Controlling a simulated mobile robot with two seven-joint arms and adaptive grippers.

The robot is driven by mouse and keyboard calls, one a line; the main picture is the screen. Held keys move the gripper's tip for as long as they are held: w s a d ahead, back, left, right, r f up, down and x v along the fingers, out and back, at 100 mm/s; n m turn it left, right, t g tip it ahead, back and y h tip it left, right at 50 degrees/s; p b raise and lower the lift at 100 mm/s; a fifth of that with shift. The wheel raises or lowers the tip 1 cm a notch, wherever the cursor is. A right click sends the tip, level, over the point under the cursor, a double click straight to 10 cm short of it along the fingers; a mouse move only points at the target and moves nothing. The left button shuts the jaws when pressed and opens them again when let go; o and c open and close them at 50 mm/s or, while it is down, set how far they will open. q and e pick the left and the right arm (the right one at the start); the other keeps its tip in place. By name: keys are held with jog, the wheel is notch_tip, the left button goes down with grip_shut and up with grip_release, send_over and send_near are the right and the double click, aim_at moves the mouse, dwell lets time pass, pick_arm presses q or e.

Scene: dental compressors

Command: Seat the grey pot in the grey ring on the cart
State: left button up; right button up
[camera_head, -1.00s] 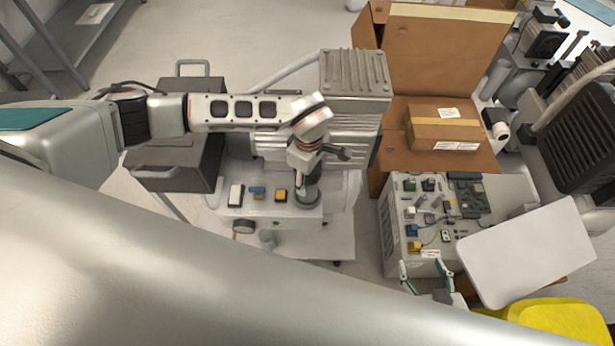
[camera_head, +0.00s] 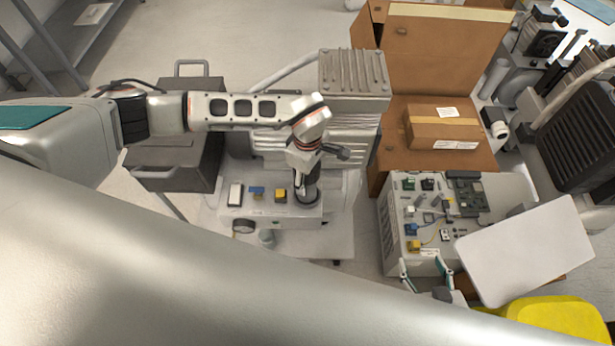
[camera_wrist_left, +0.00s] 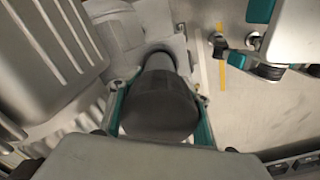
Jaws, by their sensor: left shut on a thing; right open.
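The grey pot (camera_wrist_left: 160,103) is a dark grey cylinder that fills the middle of the left wrist view. My left gripper (camera_wrist_left: 161,122) has its teal fingers on both sides of the pot and is shut on it. In the head view my left gripper (camera_head: 306,186) points down over the right part of the cart (camera_head: 312,245). A dark round shape shows under it; I cannot tell pot from ring there. The grey ring is not clearly visible, hidden by the pot and gripper. My right gripper (camera_head: 427,273) is open and empty at the lower right.
A white block (camera_head: 235,195), a blue part (camera_head: 257,191) and a yellow part (camera_head: 280,195) sit left of my left gripper. A ribbed grey compressor (camera_head: 355,75) stands behind. An open cardboard box (camera_head: 430,45) and a cabinet with electronics (camera_head: 400,245) are to the right.

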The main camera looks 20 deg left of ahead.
pick_arm(q)
jog(key=shift+f+b, duration=0.3)
jog(key=shift+f, duration=0.25)
jog(key=o, duration=1.5)
jog(key=shift+o, duration=0.2)
